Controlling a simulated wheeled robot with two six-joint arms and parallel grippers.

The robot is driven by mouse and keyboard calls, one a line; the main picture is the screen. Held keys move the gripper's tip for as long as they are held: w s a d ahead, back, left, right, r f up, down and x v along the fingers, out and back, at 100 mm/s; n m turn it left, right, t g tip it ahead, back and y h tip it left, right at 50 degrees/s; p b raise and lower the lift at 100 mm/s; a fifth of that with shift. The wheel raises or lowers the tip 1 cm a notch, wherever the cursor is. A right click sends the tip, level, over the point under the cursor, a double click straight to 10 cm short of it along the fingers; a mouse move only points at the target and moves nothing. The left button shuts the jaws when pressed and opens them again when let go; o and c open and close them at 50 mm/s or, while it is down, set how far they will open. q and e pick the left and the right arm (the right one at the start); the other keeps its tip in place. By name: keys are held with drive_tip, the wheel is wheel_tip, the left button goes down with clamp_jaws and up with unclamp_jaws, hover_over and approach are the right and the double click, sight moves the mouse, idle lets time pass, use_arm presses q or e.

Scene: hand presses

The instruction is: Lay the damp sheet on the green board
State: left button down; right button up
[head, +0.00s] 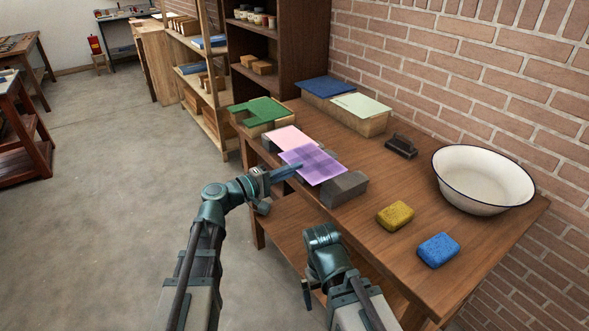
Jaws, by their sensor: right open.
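A green board (265,109) lies on a low wooden block at the far left end of the table. A purple checked sheet (318,166), likely the damp sheet, is spread flat beside a grey block (345,188). My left gripper (293,169) reaches in from the left and appears shut on the sheet's near-left edge; its fingers cover part of that edge. I cannot tell whether the sheet touches anything underneath. My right gripper (307,294) is low, in front of the table edge, open and away from the sheet; its arm hides most of it.
A pink sheet (291,138) lies between the purple sheet and green board. Blue (327,87) and pale green (361,105) boards sit on blocks at the back. A dark press-like tool (400,146), white basin (484,178), yellow sponge (395,215) and blue sponge (438,250) stand rightward.

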use_arm(q)
drive_tip(key=v, duration=1.5)
drive_tip(key=shift+r, duration=0.1)
wheel_tip(320, 180, up, 11)
drive_tip(key=p, duration=1.1)
use_arm(e)
wheel_tip(320, 180, up, 11)
drive_tip(key=shift+f, duration=0.1)
drive_tip(key=shift+c, duration=0.2)
